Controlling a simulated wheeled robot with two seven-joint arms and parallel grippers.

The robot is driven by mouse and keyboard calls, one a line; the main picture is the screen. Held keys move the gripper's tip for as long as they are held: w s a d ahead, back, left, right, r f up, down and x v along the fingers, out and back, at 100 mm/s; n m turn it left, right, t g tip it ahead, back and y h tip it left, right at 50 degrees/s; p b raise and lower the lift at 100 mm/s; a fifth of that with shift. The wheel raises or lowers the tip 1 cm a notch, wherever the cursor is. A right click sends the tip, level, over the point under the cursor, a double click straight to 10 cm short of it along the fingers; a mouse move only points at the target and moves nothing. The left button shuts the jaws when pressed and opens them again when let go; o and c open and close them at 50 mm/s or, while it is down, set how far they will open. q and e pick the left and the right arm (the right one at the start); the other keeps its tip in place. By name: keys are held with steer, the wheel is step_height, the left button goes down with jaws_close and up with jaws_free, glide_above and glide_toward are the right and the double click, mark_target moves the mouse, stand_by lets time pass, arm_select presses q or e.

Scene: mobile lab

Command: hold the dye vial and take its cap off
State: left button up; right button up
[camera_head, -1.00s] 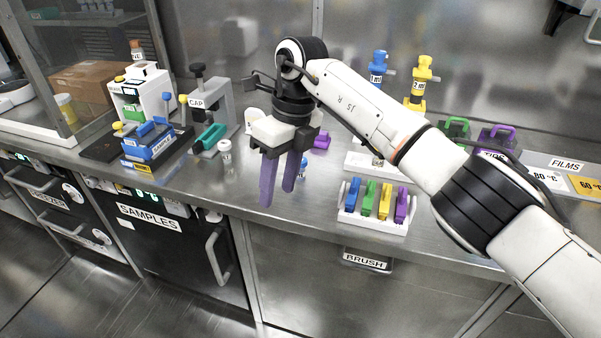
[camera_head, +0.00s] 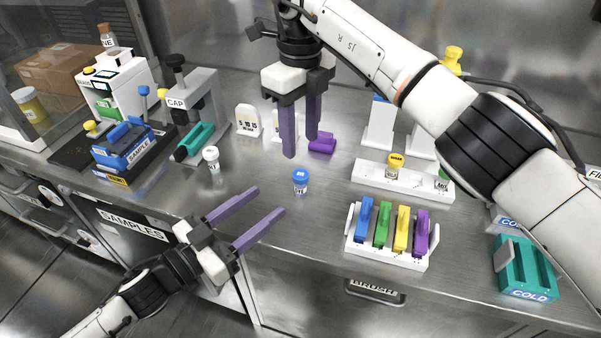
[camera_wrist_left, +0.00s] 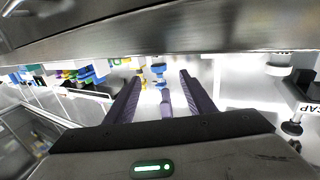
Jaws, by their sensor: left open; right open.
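A small vial with a blue cap (camera_head: 300,177) stands upright on the steel counter; its label is too small to read, but it is likely the dye vial. My left gripper (camera_head: 270,201) is open and empty, reaching over the counter's front edge, with its fingertips just left of and in front of this vial. My right gripper (camera_head: 300,147) is open and empty, pointing down above the counter, behind the vial in the picture. In the left wrist view the fingers (camera_wrist_left: 165,90) are apart, with blue shapes beyond and between them that I cannot identify surely.
A white-capped vial (camera_head: 211,154) stands to the left, near the CAP stand (camera_head: 205,95). A white rack (camera_head: 373,181) holds a yellow-capped vial (camera_head: 395,161). A holder (camera_head: 385,254) with several coloured clips is at front right. A purple object (camera_head: 322,142) lies behind.

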mark_target(301, 185)
arm_select(q)
steer(key=x, duration=0.9)
steer(key=shift+d, duration=0.2)
steer(key=shift+c, duration=0.4)
jaws_close()
